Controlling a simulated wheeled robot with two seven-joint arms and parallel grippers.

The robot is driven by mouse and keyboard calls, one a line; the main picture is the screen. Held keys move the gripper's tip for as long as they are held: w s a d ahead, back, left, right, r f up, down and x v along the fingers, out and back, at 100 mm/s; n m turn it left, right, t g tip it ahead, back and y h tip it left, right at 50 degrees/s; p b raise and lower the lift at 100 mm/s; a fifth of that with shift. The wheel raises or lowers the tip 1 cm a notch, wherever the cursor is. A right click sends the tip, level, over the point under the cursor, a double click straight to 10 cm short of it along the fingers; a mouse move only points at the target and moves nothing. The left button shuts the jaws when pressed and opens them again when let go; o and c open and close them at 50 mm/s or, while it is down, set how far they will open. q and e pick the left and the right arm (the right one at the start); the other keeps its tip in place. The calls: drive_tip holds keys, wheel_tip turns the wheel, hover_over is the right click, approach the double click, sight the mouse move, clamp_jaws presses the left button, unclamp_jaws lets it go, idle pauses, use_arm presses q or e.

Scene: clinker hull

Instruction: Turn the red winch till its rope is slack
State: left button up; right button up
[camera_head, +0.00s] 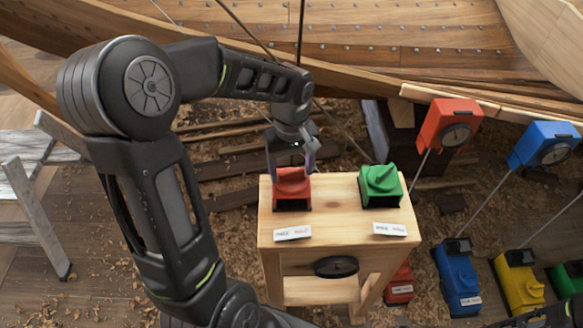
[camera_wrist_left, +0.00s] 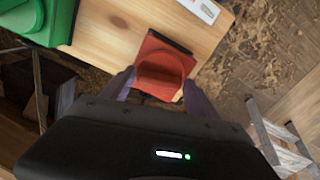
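A red winch-like block with a raised top (camera_head: 292,187) sits at the left of a wooden stand's top; it also shows in the left wrist view (camera_wrist_left: 160,66). My left gripper (camera_head: 291,163) is above it, pointing down. In the left wrist view the two fingers (camera_wrist_left: 159,90) are spread apart at either side of the red block's raised part; contact is not clear. A red box with a round dial (camera_head: 447,126) stands at the right. A straight rope (camera_head: 422,163) runs down from it behind the stand. A red floor block (camera_head: 399,284) shows beside the stand.
A green block (camera_head: 381,183) sits beside the red one on the wooden stand (camera_head: 335,222), with white labels in front. Blue (camera_head: 457,279) and yellow (camera_head: 519,282) floor blocks and a blue dial box (camera_head: 545,144) stand right. The hull (camera_head: 400,40) fills the back.

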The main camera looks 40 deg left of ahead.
use_arm(q)
drive_tip(key=c, duration=1.1)
drive_tip(key=shift+o, duration=0.2)
drive_tip(key=shift+n+b, duration=0.4)
drive_tip(key=shift+n, duration=0.1)
drive_tip(key=shift+n+b, duration=0.35)
drive_tip(key=shift+n, duration=0.25)
drive_tip(key=n+b, duration=0.1)
drive_tip(key=n, duration=0.2)
drive_tip(key=shift+b, duration=0.3)
drive_tip(key=n+b, duration=0.1)
drive_tip(key=n, duration=0.2)
drive_tip(key=shift+n, duration=1.9)
